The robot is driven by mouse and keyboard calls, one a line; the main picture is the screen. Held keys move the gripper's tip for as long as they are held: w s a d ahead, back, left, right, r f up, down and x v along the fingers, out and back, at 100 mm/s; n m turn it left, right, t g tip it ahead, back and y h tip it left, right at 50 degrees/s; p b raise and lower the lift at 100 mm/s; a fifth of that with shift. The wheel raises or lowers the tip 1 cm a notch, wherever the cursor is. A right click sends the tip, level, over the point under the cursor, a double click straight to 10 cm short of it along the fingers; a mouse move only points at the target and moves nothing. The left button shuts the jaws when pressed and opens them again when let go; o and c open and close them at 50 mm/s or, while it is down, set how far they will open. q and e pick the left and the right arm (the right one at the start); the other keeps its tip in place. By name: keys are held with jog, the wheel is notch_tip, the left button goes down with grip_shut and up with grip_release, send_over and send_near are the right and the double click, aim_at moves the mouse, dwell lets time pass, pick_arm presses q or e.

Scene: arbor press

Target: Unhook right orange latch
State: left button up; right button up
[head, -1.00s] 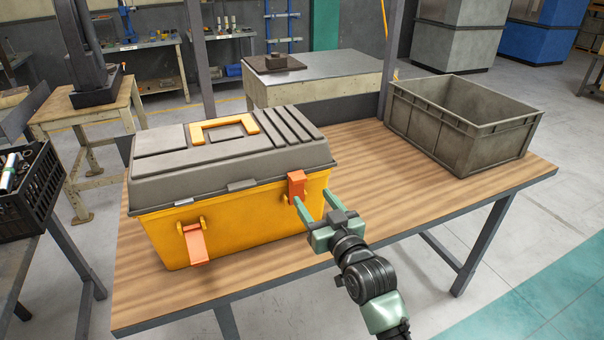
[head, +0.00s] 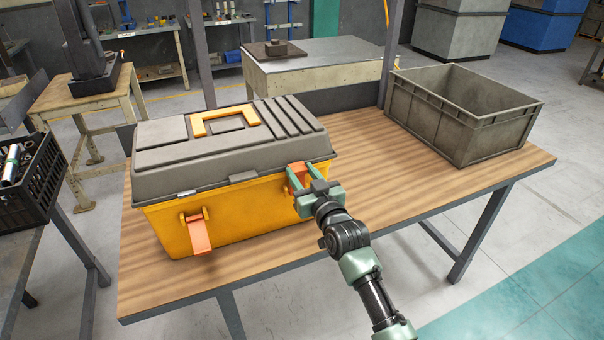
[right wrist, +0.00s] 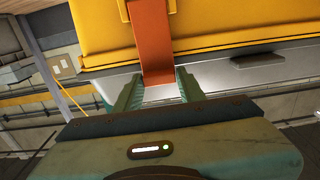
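The orange right latch (head: 297,169) is on the front of the yellow toolbox (head: 245,207), near its right end, and reaches up to the edge of the grey lid (head: 160,160). My right gripper (head: 299,171) is open, with its green fingers on either side of this latch. In the right wrist view the latch (right wrist: 152,40) runs between the two fingertips (right wrist: 157,76); whether they touch it I cannot tell. The left latch (head: 198,236) hangs down, tilted outward from the box front. The lid is closed. My left gripper is not in view.
The toolbox stands on a wooden-topped table (head: 375,180). An empty grey crate (head: 430,115) stands at the table's right end. Bare tabletop lies between box and crate. A black basket (head: 30,190) is at the far left.

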grip_shut()
jog(key=shift+f, duration=0.1)
dwell(1.1)
